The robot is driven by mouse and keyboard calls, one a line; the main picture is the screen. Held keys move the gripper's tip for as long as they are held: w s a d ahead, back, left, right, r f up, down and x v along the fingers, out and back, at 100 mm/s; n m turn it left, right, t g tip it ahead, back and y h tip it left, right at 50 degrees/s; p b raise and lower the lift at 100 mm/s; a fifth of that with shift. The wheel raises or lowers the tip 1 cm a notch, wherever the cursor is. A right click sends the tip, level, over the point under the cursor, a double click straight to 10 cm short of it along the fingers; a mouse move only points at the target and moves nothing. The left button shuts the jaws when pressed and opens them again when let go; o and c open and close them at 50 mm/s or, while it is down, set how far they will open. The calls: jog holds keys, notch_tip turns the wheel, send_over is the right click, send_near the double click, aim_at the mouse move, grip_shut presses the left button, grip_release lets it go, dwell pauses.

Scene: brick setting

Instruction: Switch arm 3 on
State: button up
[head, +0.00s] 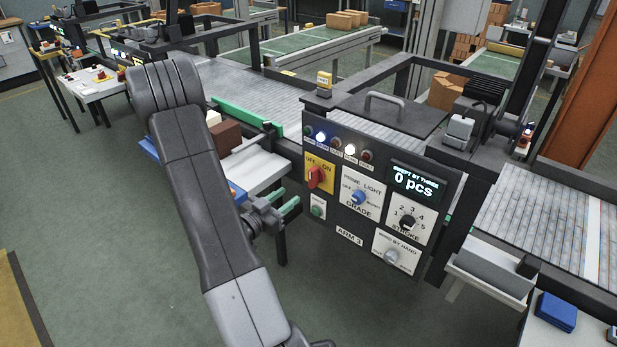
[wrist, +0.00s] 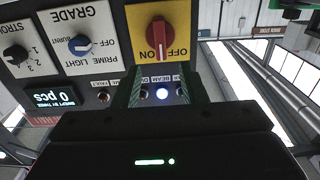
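The ARM 3 panel (head: 350,236) faces me in the head view. Its red rotary switch (head: 316,177) sits on a yellow OFF/ON plate at the panel's left. In the wrist view the switch (wrist: 158,39) appears upside down, its handle roughly in line with the plate's vertical; I cannot tell which setting it marks. My gripper (head: 284,205) is in front of and to the left of the panel, apart from the switch. Its two green fingers are spread with nothing between them; in the wrist view the open gripper (wrist: 160,91) shows below the switch.
The panel also carries a GRADE knob (head: 360,197), a STROKE knob (head: 407,221), a lower right knob (head: 391,256), a green button (head: 317,211) and a display (head: 413,183) reading 0 pcs. A conveyor (head: 270,99) runs behind. Open floor lies at front left.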

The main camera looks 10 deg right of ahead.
aim_at(310, 179)
jog(key=p+x, duration=0.2)
jog(key=x, duration=0.8)
jog(key=shift+w+d, duration=0.25)
grip_shut()
